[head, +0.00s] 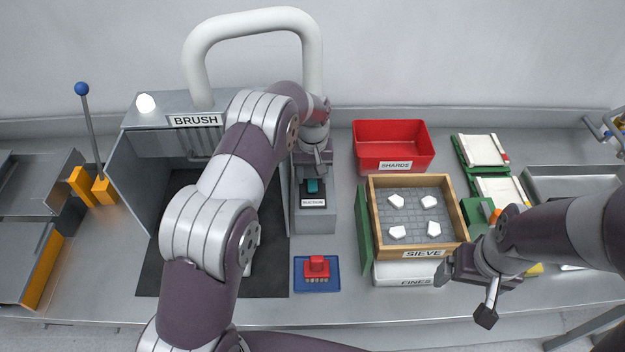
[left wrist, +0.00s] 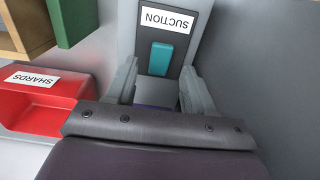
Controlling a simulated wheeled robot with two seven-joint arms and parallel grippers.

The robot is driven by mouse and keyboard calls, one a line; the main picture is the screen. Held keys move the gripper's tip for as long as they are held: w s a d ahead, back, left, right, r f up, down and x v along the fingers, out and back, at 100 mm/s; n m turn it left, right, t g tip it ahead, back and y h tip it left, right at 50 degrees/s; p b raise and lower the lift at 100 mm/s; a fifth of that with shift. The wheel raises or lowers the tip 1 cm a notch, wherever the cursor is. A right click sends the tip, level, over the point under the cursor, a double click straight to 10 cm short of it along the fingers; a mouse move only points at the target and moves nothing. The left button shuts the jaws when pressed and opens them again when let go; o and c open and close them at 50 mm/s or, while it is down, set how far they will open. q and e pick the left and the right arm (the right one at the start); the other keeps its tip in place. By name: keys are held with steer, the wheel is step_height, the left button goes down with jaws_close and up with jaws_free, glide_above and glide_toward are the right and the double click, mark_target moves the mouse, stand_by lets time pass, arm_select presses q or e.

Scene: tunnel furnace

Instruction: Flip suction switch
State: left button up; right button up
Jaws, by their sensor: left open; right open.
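The suction switch (head: 312,186) is a small teal rocker on a dark panel atop a grey box, just above a white label. In the left wrist view the teal switch (left wrist: 161,58) sits beside the SUCTION label (left wrist: 167,20). My left gripper (head: 314,168) is open over the back part of that box. In the left wrist view its two fingers (left wrist: 159,68) stand apart on either side of the switch's near end; contact cannot be told. My right gripper (head: 466,293) is open and empty, in front of the sieve box at the right.
A red SHARDS bin (head: 394,147) and a wooden SIEVE tray (head: 372,222) with several white pieces stand right of the switch box.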

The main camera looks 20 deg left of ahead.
arm_select(q)
step_height(320, 180, up, 5)
steer(key=shift+r, duration=0.15)
step_height(320, 180, up, 5)
steer(key=p, duration=0.4)
glide_above(313, 184)
steer(key=shift+s, duration=0.15)
arm_select(e)
step_height(313, 184, up, 4)
steer(key=shift+s+f, duration=0.1)
steer(key=shift+f, duration=0.15)
